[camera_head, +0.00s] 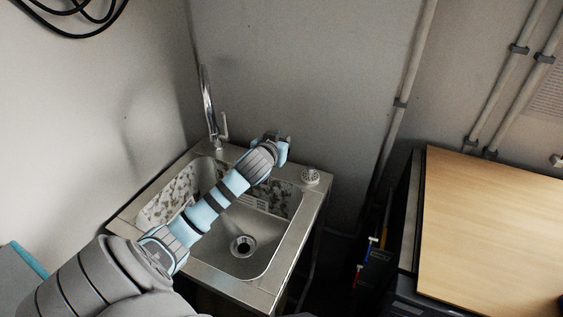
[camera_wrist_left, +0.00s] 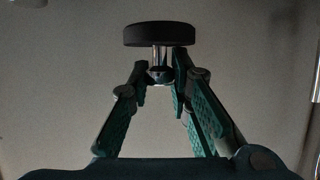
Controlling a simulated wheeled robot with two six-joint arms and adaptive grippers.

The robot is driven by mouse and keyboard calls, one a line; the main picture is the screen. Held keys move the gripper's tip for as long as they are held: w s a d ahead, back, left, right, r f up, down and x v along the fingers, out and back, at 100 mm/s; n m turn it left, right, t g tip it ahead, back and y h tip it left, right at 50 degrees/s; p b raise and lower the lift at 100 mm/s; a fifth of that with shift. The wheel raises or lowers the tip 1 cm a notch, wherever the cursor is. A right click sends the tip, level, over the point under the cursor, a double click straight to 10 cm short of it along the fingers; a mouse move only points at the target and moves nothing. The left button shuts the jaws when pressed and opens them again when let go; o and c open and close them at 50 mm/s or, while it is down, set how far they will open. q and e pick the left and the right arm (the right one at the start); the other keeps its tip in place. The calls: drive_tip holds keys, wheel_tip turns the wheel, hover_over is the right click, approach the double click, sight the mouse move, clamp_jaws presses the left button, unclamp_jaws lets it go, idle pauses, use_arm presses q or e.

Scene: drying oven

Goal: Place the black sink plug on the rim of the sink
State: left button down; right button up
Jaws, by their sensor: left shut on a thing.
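The black sink plug (camera_wrist_left: 160,34) shows in the left wrist view as a dark disc on a shiny metal stem. My left gripper (camera_wrist_left: 160,74) is shut on the stem, with the disc beyond the fingertips. In the head view my left gripper (camera_head: 282,146) is over the back edge of the sink, between the faucet and the right corner. The plug cannot be made out clearly there. The steel sink rim (camera_head: 293,237) is bare along its right side. My left arm hides part of the basin and rim. My right gripper is not in view.
A chrome faucet (camera_head: 209,108) stands at the back left of the sink. A small round perforated metal piece (camera_head: 310,175) sits on the back right rim corner. The basin drain (camera_head: 242,246) is open. A wooden tabletop (camera_head: 490,230) lies at right, with vertical pipes (camera_head: 403,100) on the wall.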

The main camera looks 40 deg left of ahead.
use_arm(q)
wheel_tip(320, 180, down, 7)
drive_tip(key=shift+r+b, duration=0.2)
drive_tip(key=shift+b, duration=0.7)
drive_tip(key=shift+r, duration=0.1)
drive_tip(key=c, duration=1.5)
unclamp_jaws()
drive_tip(key=p+v, duration=0.2)
drive_tip(key=v, duration=0.5)
drive_tip(key=shift+s+d+r+p, duration=0.15)
drive_tip(key=shift+p, duration=0.15)
